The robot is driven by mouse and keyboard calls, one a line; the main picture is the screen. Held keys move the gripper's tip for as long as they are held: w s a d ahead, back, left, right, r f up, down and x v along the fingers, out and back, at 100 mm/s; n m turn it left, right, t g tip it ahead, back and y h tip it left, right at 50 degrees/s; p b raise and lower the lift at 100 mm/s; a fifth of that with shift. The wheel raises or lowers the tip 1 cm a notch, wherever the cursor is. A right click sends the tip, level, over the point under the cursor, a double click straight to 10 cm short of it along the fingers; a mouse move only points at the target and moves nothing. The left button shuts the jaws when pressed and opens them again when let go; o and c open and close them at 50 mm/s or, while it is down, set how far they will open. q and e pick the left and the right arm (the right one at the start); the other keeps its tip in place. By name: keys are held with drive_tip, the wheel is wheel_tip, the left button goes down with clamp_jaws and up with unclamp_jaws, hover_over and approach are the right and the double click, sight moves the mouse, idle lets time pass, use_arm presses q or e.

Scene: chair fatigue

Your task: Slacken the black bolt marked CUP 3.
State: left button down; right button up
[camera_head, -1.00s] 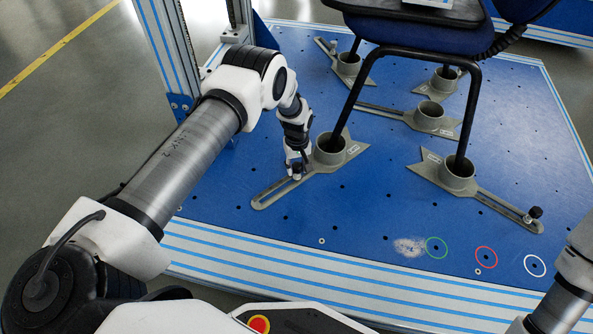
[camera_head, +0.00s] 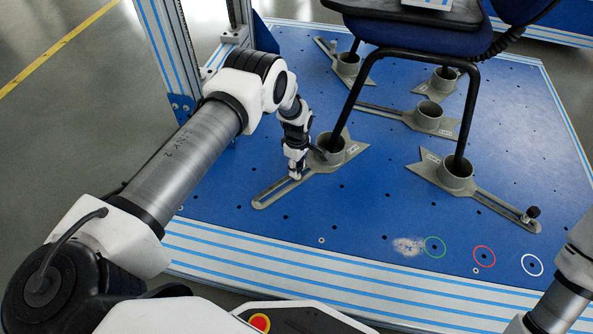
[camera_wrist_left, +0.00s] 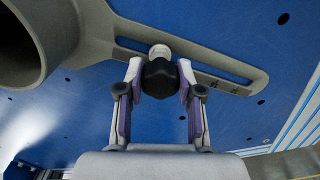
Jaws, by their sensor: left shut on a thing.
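The black bolt (camera_wrist_left: 158,77) sits in the slotted arm of a grey cup plate (camera_head: 268,196), with a pale round piece at its end in the left wrist view. My left gripper (camera_head: 295,175) reaches down onto it. In the left wrist view my left gripper's fingers (camera_wrist_left: 159,82) are closed on the black bolt head from both sides. The plate's cup (camera_head: 330,147) holds a chair leg, and it also shows in the left wrist view (camera_wrist_left: 35,45). A small label (camera_head: 352,150) is beside the cup, too small to read. My right gripper is out of view.
The chair (camera_head: 425,40) stands over several cup plates on the blue platform (camera_head: 370,210). Another black bolt (camera_head: 532,212) stands on the front right plate (camera_head: 490,200). Green, red and white rings (camera_head: 484,257) mark the platform's front right. A metal post (camera_head: 165,60) rises behind my left arm.

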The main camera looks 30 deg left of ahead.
use_arm(q)
drive_tip(key=c, duration=0.8)
unclamp_jaws()
drive_tip(key=shift+o, duration=0.2)
drive_tip(key=m, duration=0.2)
drive_tip(key=shift+f+m+b, duration=0.15)
drive_tip(key=shift+m+b, duration=0.15)
drive_tip(key=shift+m, duration=0.8)
drive_tip(key=m, duration=0.3)
drive_tip(key=shift+m+b, duration=0.3)
drive_tip(key=shift+b, duration=0.05)
